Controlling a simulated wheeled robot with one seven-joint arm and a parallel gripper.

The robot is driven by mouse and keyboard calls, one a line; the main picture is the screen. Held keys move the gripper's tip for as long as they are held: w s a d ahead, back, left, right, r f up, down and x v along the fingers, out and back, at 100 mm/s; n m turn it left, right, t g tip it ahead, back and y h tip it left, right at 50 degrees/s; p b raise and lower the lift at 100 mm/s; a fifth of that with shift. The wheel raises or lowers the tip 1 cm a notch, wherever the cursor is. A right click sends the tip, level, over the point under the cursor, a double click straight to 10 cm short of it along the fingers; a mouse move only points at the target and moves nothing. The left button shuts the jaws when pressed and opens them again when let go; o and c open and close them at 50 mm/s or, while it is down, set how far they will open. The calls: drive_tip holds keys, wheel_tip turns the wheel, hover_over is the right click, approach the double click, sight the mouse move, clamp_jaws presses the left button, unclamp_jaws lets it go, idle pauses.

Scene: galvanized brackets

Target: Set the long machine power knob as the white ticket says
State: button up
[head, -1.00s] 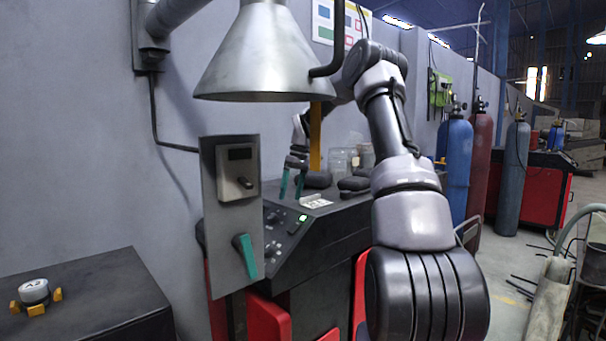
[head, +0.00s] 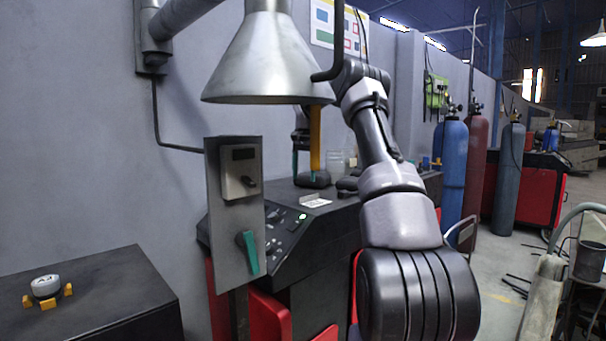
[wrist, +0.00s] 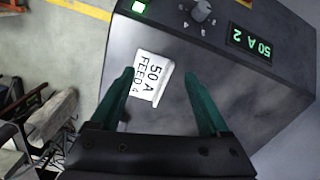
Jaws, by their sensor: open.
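The white ticket (wrist: 148,78) lies on the dark top of the machine (wrist: 225,85) and reads "50 A FEED 4" in the wrist view. It also shows in the head view (head: 316,202). My gripper (wrist: 160,74) is open and empty, its teal fingers spread, with the ticket appearing between and beside the left finger.
A metal hood (head: 265,60) hangs above the machine. A grey panel (head: 222,215) with a teal-handled lever (head: 247,252) stands in front of the console. Gas cylinders (head: 452,175) stand at right. A dark bench (head: 110,290) is at front left.

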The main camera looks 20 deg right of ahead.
drive_tip(key=shift+d+r+m, duration=0.15)
drive_tip(key=shift+m, duration=0.25)
drive_tip(key=m+y, duration=0.2)
drive_tip(key=y, duration=0.2)
approach(269, 244)
drive_tip(key=shift+g, duration=0.3)
drive_tip(key=x, duration=0.9)
drive_tip(key=shift+w+f, duration=0.2)
drive_tip(key=shift+w, duration=0.15)
clamp_jaws()
